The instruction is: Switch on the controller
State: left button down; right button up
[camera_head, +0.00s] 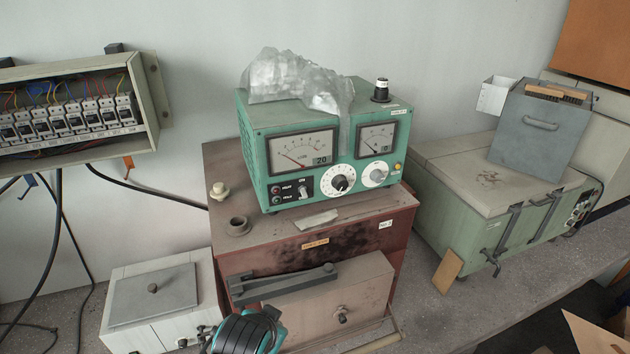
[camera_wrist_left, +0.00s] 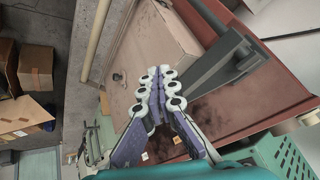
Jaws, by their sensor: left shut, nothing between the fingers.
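The controller is a green box (camera_head: 258,139) with two needle gauges, a large white dial, a smaller knob, a yellow lamp and a small dark switch panel (camera_head: 303,189) at its lower left. It sits on a rusty red furnace (camera_head: 355,232). Part of a green vented casing (camera_wrist_left: 282,152) shows at the lower right in the left wrist view. My left gripper (camera_head: 248,332) is low in front of the furnace, below and apart from the controller. In the left wrist view its fingers (camera_wrist_left: 160,85) are shut together and empty. My right gripper is not in view.
Crumpled clear plastic (camera_head: 295,80) lies on the controller. The furnace door has a dark handle bar (camera_head: 285,283) close to my left gripper. A white box (camera_head: 155,295) stands left, a green chest (camera_head: 480,190) right. A breaker panel (camera_head: 70,120) with hanging cables is on the left wall.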

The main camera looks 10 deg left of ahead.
pick_arm(q)
jog(key=w+r+m+t+y+p, duration=0.1)
jog(key=w+r+m+y, duration=0.1)
jog(key=m, duration=0.4)
jog(key=w+d+r+m+t+y+p, duration=0.1)
jog(key=w+r+m+t+y, duration=0.1)
jog(key=w+m, duration=0.5)
jog(key=w+r+m+t+y, duration=0.1)
jog(key=w+r+m+y, duration=0.2)
jog(key=w+r+m, duration=0.2)
jog(key=shift+d+r+m+t+p, duration=0.35)
jog(key=shift+r+m, duration=0.2)
jog(key=shift+m, duration=0.25)
jog(key=m+t+y, duration=0.2)
jog(key=m+t, duration=0.2)
jog(key=m, duration=0.3)
send_near(304, 194)
notch_tip(304, 194, down, 2)
jog(key=s+d, duration=0.2)
jog(key=shift+w+a+g, duration=0.1)
jog(key=shift+a+g, duration=0.15)
jog(key=shift+a, duration=0.05)
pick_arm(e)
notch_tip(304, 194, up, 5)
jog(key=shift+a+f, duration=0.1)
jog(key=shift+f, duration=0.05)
